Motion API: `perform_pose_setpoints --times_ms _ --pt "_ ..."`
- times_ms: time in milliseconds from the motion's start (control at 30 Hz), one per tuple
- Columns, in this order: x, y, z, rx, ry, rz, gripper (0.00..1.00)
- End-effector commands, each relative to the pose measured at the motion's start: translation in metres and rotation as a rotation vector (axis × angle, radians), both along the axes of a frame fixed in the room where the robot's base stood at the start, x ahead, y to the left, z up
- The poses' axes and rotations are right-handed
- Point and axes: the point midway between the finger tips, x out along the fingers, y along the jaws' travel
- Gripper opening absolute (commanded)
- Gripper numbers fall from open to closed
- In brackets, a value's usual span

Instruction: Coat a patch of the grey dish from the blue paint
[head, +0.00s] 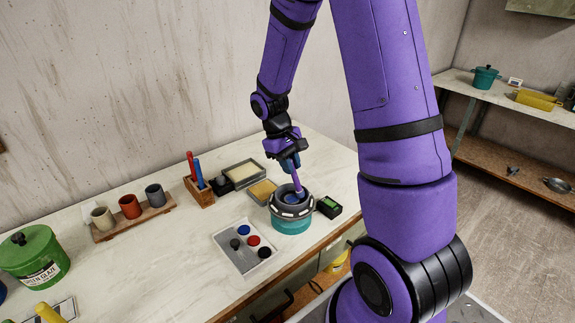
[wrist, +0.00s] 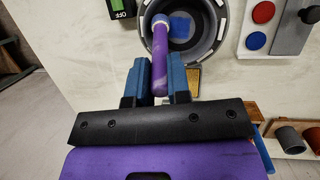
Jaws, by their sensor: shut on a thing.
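My gripper (wrist: 160,82) is shut on a purple-handled tool (wrist: 160,55); in the head view my gripper (head: 290,162) is above the dish with the tool pointing down. The tool's blue-tinted end (wrist: 160,20) is over the inside of the grey dish (wrist: 205,45); I cannot tell if it touches. A blue patch (wrist: 180,26) shows on the dish's floor. The dish (head: 279,208) sits on a teal round base (head: 291,225). The blue paint (head: 243,230) is a round spot on the light palette (head: 228,255), left of the dish; it also shows in the wrist view (wrist: 254,41).
Red paint (head: 253,241) and black paint (head: 264,253) share the palette. A small black box with a green screen (head: 329,207) stands close right of the dish.

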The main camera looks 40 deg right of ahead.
Motion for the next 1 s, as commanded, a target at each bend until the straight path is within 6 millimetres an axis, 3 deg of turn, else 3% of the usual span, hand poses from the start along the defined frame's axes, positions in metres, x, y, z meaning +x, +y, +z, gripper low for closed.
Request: perform_pose_setpoints --times_ms 167,800,1000 --pt "0.000 0.000 0.003 0.000 -0.002 0.000 0.00" --pt "0.000 -0.001 0.056 0.000 -0.003 0.000 0.00" --pt "0.000 -0.001 0.061 0.000 -0.001 0.001 0.00"
